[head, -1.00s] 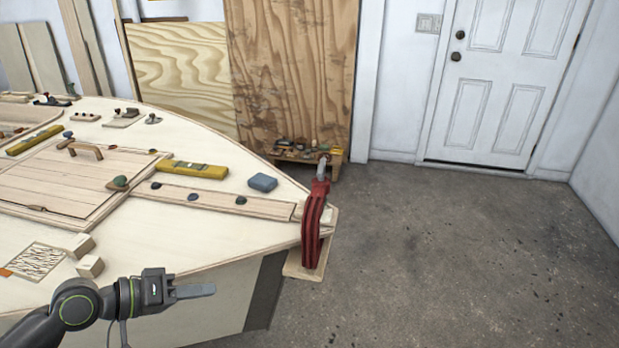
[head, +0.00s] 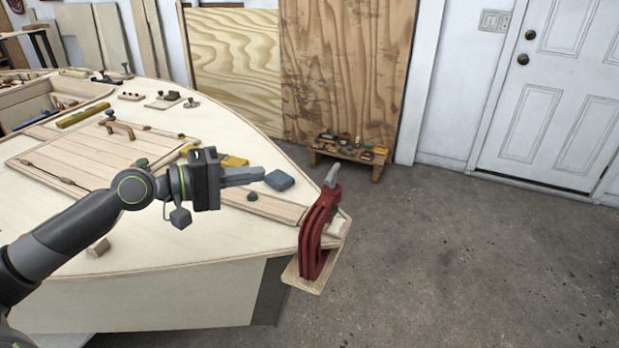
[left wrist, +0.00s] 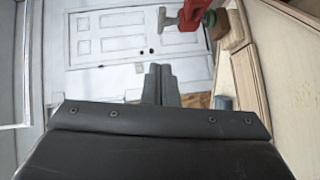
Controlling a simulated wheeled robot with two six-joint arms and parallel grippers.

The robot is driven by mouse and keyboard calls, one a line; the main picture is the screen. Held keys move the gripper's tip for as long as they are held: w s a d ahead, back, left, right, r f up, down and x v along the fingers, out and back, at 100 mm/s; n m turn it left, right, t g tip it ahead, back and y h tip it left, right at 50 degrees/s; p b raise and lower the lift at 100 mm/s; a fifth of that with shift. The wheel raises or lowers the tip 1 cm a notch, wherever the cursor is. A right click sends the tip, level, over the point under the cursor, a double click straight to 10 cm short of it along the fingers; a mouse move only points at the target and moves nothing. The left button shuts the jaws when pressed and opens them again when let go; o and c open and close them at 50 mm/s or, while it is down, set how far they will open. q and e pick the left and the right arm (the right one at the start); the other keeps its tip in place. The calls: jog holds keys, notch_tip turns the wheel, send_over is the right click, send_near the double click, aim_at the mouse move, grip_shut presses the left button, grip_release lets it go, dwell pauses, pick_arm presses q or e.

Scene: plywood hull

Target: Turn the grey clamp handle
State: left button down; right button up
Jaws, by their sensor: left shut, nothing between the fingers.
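A red clamp (head: 318,235) stands upright at the tip of the plywood hull, with its grey handle (head: 331,176) sticking up from the top. In the left wrist view the clamp (left wrist: 194,10) shows at the upper edge, with the grey handle (left wrist: 168,21) beside it. My left gripper (head: 262,174) is above the deck, to the left of the handle and apart from it. Its fingers are together and empty, and they also show in the left wrist view (left wrist: 159,72). My right gripper is not in view.
A yellow level (head: 232,161) lies partly behind the gripper. A low wooden stand (head: 345,161) with small items is on the floor. The floor to the right is clear.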

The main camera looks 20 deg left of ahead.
aim_at(332, 176)
pick_arm(q)
jog(key=w+d+f, duration=0.2)
jog(key=w+d, duration=0.3)
jog(key=d, duration=0.4)
jog(key=shift+w+d+p, duration=0.15)
jog(key=shift+w+p, duration=0.15)
jog(key=shift+p, duration=0.05)
dwell(0.4)
